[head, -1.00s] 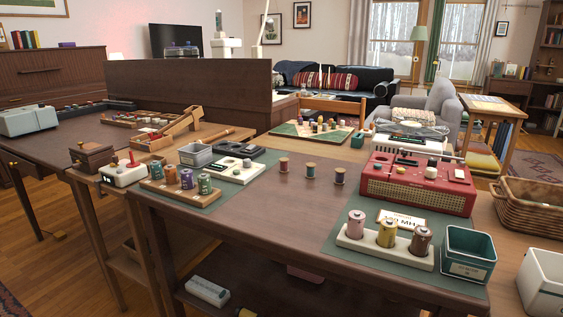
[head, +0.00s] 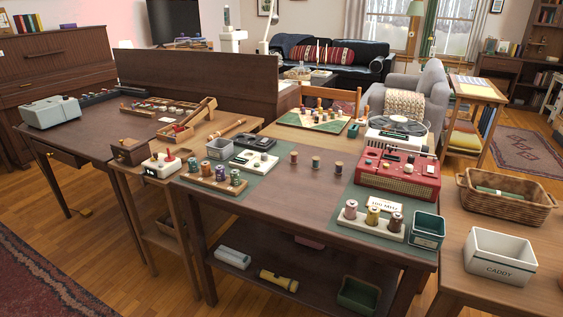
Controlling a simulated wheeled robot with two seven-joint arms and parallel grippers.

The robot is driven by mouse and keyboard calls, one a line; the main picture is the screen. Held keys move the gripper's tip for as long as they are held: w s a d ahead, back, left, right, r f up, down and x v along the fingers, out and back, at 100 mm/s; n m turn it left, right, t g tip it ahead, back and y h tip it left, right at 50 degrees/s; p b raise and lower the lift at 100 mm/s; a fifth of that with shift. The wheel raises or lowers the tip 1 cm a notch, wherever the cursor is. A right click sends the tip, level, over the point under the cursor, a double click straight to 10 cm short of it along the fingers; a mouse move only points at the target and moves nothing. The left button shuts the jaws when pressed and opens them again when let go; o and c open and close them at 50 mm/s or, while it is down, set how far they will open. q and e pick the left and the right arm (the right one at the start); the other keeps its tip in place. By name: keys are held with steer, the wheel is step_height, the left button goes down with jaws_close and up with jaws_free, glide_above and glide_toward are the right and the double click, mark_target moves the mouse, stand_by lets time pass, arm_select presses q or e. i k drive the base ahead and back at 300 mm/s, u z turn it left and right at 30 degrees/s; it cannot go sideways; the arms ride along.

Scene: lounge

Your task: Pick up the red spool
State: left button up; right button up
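Three small spools stand upright in a row on the bare middle of the dark wooden table (head: 270,205). The left one looks like the red spool (head: 293,158), with reddish thread; it is small in the picture. Beside it stand a bluish spool (head: 315,163) and a dark spool (head: 338,168). A rack (head: 372,229) at the right holds pink, yellow and brownish-red spools. A wooden rack (head: 212,184) at the left holds several more spools, one of them reddish. Neither of my grippers is in view.
A red radio (head: 400,175) and a green bin (head: 427,230) stand at the table's right. A white caddy (head: 500,257) and a basket (head: 507,197) sit on a side table. A yellow flashlight (head: 279,280) lies on the lower shelf. The table's front middle is clear.

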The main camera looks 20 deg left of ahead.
mark_target(293, 154)
steer(key=u, duration=2.5)
steer(key=i, duration=1.85)
steer(key=z, duration=2.25)
